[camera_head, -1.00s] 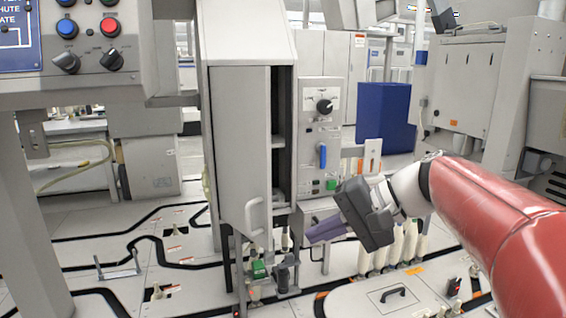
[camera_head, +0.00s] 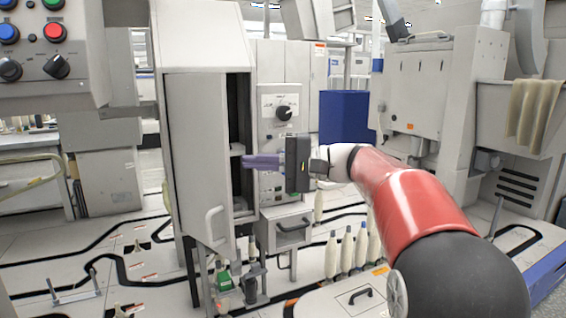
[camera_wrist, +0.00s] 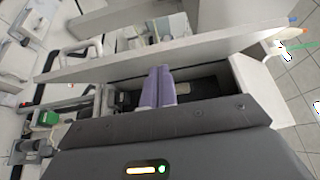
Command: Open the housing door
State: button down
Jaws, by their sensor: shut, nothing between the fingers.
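The housing (camera_head: 202,42) is a tall light-grey cabinet left of centre in the head view. Its door (camera_head: 195,150) stands ajar, with a dark gap along its right edge and a light handle (camera_head: 213,226) low on its front. In the wrist view the door (camera_wrist: 165,55) is a slanting panel, with its handle (camera_wrist: 82,52) on the far face. My gripper (camera_head: 246,161) is shut and empty, its purple fingers pointing left at the gap. In the wrist view the fingers (camera_wrist: 157,84) reach into the opening beside the door's inner face; contact cannot be told.
A control panel (camera_head: 282,105) with a knob adjoins the housing on the right, above a drawer-like box (camera_head: 284,230). Several bobbins (camera_head: 346,250) stand below my arm. A blue bin (camera_head: 345,118) is behind. The floor left of the housing is fairly open.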

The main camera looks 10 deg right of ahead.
jog(key=a, duration=0.1)
jog(key=s+a, duration=0.2)
jog(key=a, duration=0.1)
jog(key=shift+a, duration=0.1)
dwell(0.3)
jog(key=s+a+m+t+b, duration=0.1)
jog(key=s+a+t+b, duration=0.1)
jog(key=a+b, duration=0.2)
jog(key=s+a+m+t+h+b, duration=0.1)
jog(key=s+a+b, duration=0.2)
jog(key=a, duration=0.4)
jog(key=shift+s+m+t+b, duration=0.3)
jog(key=shift+s+t+b, duration=0.1)
jog(key=shift+b, duration=0.25)
jog(key=shift+w+d, duration=0.1)
